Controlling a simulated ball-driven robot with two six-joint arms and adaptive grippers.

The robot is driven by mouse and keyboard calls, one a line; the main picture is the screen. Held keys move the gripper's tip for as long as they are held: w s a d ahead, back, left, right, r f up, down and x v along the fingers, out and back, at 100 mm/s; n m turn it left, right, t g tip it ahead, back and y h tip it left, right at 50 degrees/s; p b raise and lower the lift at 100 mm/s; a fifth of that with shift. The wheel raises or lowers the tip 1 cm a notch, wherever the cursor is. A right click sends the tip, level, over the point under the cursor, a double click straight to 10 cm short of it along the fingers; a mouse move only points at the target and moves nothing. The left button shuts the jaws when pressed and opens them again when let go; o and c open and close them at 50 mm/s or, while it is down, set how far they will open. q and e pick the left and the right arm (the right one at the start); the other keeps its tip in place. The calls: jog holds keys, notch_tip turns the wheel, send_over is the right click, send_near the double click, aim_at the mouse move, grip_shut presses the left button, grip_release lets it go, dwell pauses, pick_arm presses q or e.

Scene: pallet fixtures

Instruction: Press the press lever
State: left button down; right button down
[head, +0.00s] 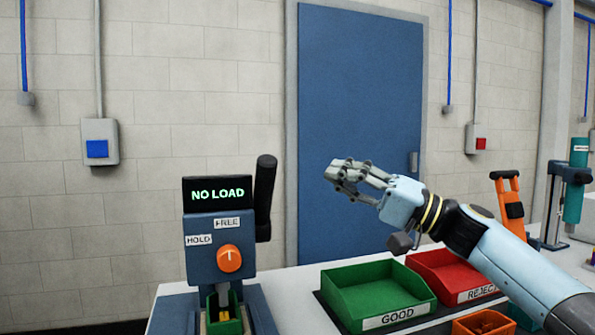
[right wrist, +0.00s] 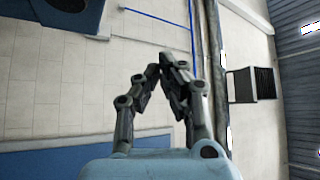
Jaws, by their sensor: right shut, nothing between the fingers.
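The press (head: 207,262) stands on the bench at the left of the head view. Its display (head: 217,194) reads NO LOAD. The black press lever (head: 265,190) stands upright on the press's right side. An orange knob (head: 229,258) sits on the press front near HOLD and FREE labels; its white mark points up. My right gripper (head: 335,174) is shut and empty, in the air to the right of the lever and apart from it. In the right wrist view my right gripper's fingers (right wrist: 160,72) meet at the tips with nothing between them. My left gripper is not in view.
A green GOOD bin (head: 375,290) and a red REJECT bin (head: 440,268) stand on the bench below my right arm. An orange bin (head: 483,322) is at the front. An orange-handled tool (head: 507,200) and a teal device (head: 577,185) stand further right. The air between lever and gripper is clear.

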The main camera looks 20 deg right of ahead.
aim_at(262, 201)
jog(key=p+x, duration=0.4)
jog(key=x, duration=0.6)
jog(key=s+f+p, duration=0.1)
jog(key=s+a+f+p, duration=0.1)
jog(key=s, duration=0.1)
jog(key=shift+s+a+f, duration=0.1)
jog(key=shift+a, duration=0.1)
